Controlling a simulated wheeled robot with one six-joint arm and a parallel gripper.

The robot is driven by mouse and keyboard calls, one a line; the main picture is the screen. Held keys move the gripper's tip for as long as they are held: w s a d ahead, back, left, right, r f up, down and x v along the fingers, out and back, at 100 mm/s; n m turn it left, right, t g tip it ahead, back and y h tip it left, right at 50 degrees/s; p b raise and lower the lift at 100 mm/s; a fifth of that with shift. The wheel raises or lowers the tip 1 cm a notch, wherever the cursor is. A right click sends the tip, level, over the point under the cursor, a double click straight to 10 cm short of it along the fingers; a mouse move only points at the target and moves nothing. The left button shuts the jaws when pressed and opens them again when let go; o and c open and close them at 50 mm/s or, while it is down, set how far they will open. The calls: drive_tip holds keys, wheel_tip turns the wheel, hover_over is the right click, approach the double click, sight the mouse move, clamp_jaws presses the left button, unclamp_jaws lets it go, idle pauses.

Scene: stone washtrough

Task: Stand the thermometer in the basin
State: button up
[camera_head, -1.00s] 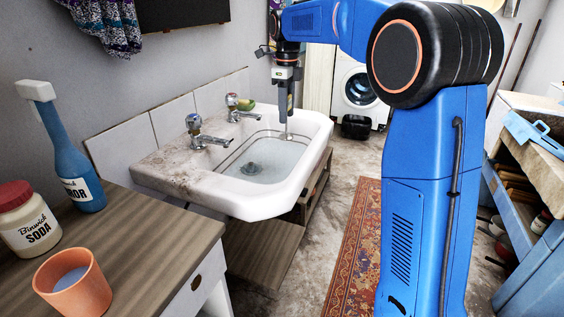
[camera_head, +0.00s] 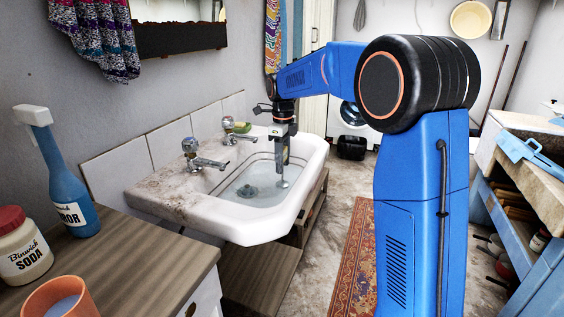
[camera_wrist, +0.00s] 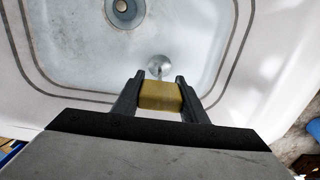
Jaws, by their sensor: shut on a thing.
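My gripper (camera_head: 283,160) points down over the right part of the white basin (camera_head: 215,213). In the wrist view my gripper (camera_wrist: 160,93) is shut on the tan block-like part of the thermometer (camera_wrist: 160,96). A pale round end shows beyond it, close above the basin floor (camera_wrist: 75,55). In the head view the thermometer's pale lower end (camera_head: 283,183) shows below the fingers, inside the basin. It looks roughly upright. I cannot tell whether it touches the floor. The drain (camera_head: 247,191) is to its left.
Two taps (camera_head: 192,152) (camera_head: 230,130) stand on the basin's back ledge, with a yellow-green thing (camera_head: 240,127) beside the farther one. A counter (camera_head: 140,260) at front left holds a blue bottle (camera_head: 75,190), a soda jar (camera_head: 22,245) and an orange cup (camera_head: 58,298). The basin floor around the thermometer is clear.

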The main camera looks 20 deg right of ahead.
drive_tip(key=shift+f, duration=0.15)
drive_tip(key=o, duration=1.2)
wheel_tip(320, 180, up, 12)
drive_tip(key=shift+r, duration=0.1)
drive_tip(key=shift+s+d+r, duration=0.1)
drive_tip(key=shift+s+r, duration=0.1)
drive_tip(key=shift+s, duration=0.2)
drive_tip(key=s+d+f+n+t, duration=0.1)
drive_tip(key=s+d+f+n, duration=0.1)
drive_tip(key=s+n, duration=0.65)
drive_tip(key=s+d+f+n+t, duration=0.15)
drive_tip(key=s+n, duration=0.25)
drive_tip(key=s, duration=0.9)
drive_tip(key=s+d+f+n+t, duration=0.1)
drive_tip(key=s+d+f+n, duration=0.15)
drive_tip(key=s+n, duration=0.6)
drive_tip(key=s+f+n, duration=0.1)
drive_tip(key=s+f, duration=0.2)
drive_tip(key=s, duration=0.1)
drive_tip(key=s+f+n+t, duration=0.1)
drive_tip(key=s+f, duration=0.2)
drive_tip(key=s, duration=0.1)
drive_tip(key=s+f+n, duration=0.2)
drive_tip(key=s+f, duration=0.1)
drive_tip(key=s, duration=0.1)
drive_tip(key=shift+s+d+f, duration=0.2)
drive_tip(key=shift+s+d, duration=0.1)
drive_tip(key=shift+d, duration=0.05)
